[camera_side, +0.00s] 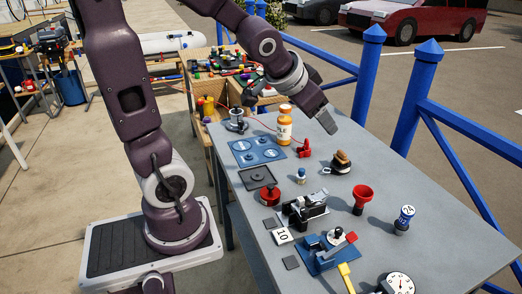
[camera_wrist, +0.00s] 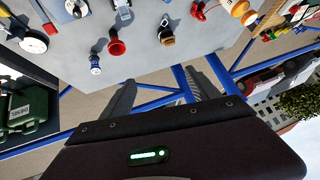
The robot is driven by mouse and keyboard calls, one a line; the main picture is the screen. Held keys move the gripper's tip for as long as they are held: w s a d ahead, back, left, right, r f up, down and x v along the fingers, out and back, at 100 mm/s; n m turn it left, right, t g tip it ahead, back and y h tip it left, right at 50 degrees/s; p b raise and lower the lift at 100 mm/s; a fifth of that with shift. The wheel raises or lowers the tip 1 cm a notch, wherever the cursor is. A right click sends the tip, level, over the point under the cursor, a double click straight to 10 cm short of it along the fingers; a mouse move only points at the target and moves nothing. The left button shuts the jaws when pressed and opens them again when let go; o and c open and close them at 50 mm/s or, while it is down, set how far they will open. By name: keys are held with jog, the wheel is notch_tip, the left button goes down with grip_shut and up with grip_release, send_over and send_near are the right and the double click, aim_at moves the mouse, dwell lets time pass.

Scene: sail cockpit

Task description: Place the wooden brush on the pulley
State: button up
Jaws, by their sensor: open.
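The wooden brush (camera_side: 343,157) is a small brown block on the right half of the grey table. It appears to rest on a dark piece with a metal ring, which looks like the pulley (camera_side: 337,170). In the wrist view the brown brush (camera_wrist: 167,40) shows at the top centre, with the dark pulley (camera_wrist: 165,29) against it. Exact contact is too small to tell. My gripper (camera_side: 321,103) is above the table's far edge, behind and above the brush and apart from it. Its two fingers (camera_wrist: 168,75) are spread with nothing between them.
Near the brush stand a red funnel (camera_side: 362,199), a red object (camera_side: 304,148), a small bottle (camera_side: 300,176) and a camera (camera_side: 304,209). Orange-white bottles (camera_side: 284,128) stand farther back. A blue railing (camera_side: 405,110) runs along the far side. The table's right part (camera_side: 450,215) is clear.

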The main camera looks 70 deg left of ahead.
jog(key=s+d+g+h, duration=0.1)
jog(key=s+d, duration=0.4)
jog(key=s, duration=0.4)
jog(key=s+d+r+g+h, duration=0.1)
jog(key=s+d+h, duration=0.1)
jog(key=s+d, duration=0.3)
jog(key=s, duration=0.4)
jog(key=shift+d+m, duration=0.4)
